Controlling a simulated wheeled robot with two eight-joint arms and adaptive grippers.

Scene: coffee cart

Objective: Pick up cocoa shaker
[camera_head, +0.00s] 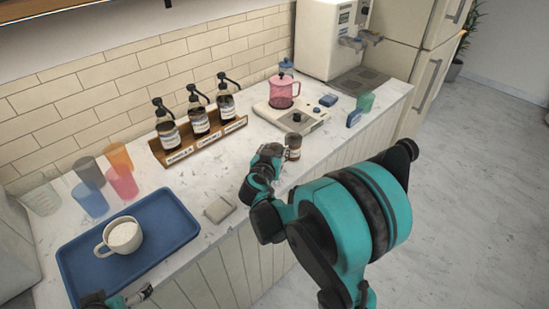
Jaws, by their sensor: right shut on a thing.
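The cocoa shaker (293,146), a small brown jar with a pale label, is upright near the counter's front edge, right of centre. My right gripper (279,153) is at its left side and shut on it; the fingers are partly hidden by the wrist. I cannot tell whether its base touches the counter. My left gripper (128,299) shows only in part at the bottom left, by the front of the blue tray; its fingers are too cut off to judge.
A blue tray (178,217) holds a white mug (121,236). Several coloured cups stand behind it. A wooden rack (208,141) holds three pump bottles. A pink kettle (283,92) and a white scale-like device (299,118) stand behind the shaker. A small beige block (219,209) lies in front.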

